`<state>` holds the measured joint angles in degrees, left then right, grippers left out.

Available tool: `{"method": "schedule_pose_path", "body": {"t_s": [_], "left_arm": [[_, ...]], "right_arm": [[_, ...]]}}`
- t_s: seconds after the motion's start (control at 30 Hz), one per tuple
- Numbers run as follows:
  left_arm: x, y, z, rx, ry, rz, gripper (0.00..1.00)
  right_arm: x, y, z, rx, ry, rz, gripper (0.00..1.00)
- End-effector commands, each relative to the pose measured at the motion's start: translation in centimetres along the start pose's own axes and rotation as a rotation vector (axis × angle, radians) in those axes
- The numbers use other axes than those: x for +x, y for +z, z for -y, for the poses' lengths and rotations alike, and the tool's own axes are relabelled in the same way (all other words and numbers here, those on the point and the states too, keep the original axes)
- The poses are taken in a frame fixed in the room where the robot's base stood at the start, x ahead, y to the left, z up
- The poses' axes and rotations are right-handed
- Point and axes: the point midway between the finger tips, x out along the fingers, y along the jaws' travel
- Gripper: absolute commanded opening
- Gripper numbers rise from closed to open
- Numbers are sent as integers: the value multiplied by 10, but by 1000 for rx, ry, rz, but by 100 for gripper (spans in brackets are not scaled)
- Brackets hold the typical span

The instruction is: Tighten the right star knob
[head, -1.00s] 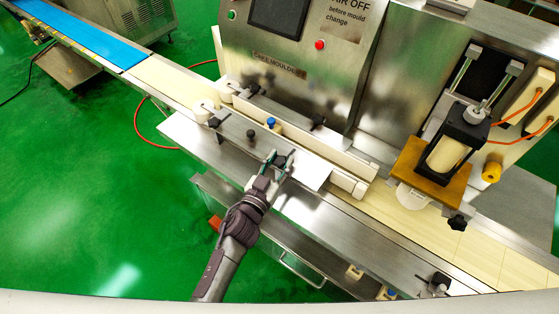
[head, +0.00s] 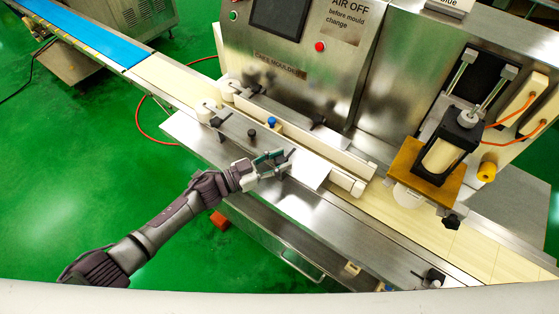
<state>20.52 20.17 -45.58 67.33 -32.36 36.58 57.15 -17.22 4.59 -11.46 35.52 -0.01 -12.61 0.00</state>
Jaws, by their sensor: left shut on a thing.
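My left gripper (head: 277,158) reaches in from the lower left to the front guide rail of the machine. Its fingers are shut on the right star knob, a small dark knob that they mostly hide. Another dark knob (head: 216,122) sits at the left end of the same rail. My right gripper is not in view.
A short dark post with a round top (head: 251,133) and a blue-topped part (head: 272,122) stand near the gripper. The control panel (head: 280,60) rises behind. A cream conveyor belt (head: 400,210) runs right, past a black-and-orange press unit (head: 430,165). Green floor lies open at left.

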Motion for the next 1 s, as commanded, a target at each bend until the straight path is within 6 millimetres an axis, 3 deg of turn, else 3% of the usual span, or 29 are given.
{"method": "schedule_pose_path", "body": {"t_s": [0.2,0.5,1.0], "left_arm": [[0,5,4,6,181,0,4],[1,4,4,3,350,0,4],[1,0,2,0,423,-1,4]], "right_arm": [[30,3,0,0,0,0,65],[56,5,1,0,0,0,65],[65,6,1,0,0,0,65]]}}
